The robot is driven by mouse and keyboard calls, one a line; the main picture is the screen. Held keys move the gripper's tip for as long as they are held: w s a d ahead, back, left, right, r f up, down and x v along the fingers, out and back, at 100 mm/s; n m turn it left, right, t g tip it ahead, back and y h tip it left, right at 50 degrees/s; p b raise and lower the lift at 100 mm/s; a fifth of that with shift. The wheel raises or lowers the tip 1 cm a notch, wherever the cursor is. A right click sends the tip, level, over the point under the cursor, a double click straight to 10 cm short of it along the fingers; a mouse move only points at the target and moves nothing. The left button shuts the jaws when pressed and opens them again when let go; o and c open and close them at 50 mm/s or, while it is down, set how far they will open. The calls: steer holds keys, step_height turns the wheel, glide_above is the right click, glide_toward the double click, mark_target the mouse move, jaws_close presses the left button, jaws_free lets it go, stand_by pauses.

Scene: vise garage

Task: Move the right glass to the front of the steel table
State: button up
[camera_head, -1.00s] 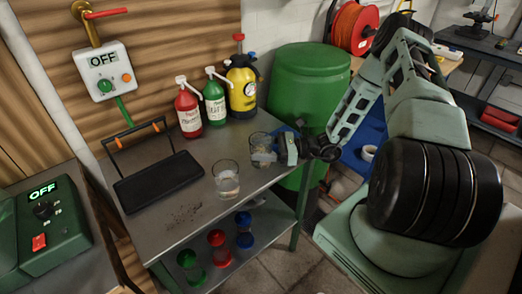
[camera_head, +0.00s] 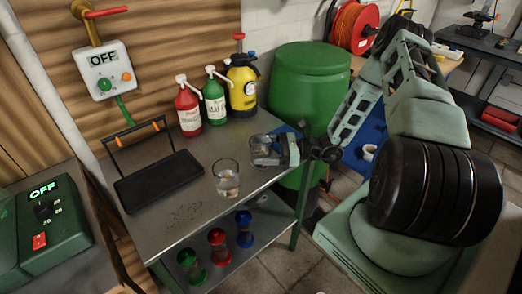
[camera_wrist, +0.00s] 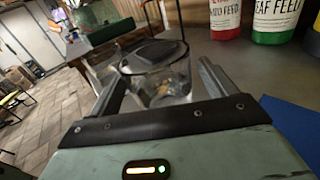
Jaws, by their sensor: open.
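The right glass (camera_head: 259,141) is a clear tumbler standing upright near the right edge of the steel table (camera_head: 152,226). My gripper (camera_head: 264,157) is open and low over the table at that glass, reaching in from the right. In the wrist view a clear glass (camera_wrist: 172,78) with something in its bottom stands between the two spread fingers of my gripper (camera_wrist: 163,92). I cannot tell whether a finger touches it. The left glass (camera_head: 227,182), also clear with contents at the bottom, stands closer to the front of the table.
A red bottle (camera_head: 188,112), a green bottle (camera_head: 214,104) and a yellow sprayer (camera_head: 241,88) stand at the back. A black tray (camera_head: 158,182) lies on the left. The table's front is clear apart from dark specks. A green barrel (camera_head: 308,85) stands beyond the right edge.

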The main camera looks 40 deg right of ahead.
steer(key=b+v, duration=0.2)
steer(key=v, duration=0.9)
steer(key=shift+d, duration=0.2)
steer(key=shift+s+d+f, duration=0.1)
steer(key=shift+s, duration=0.05)
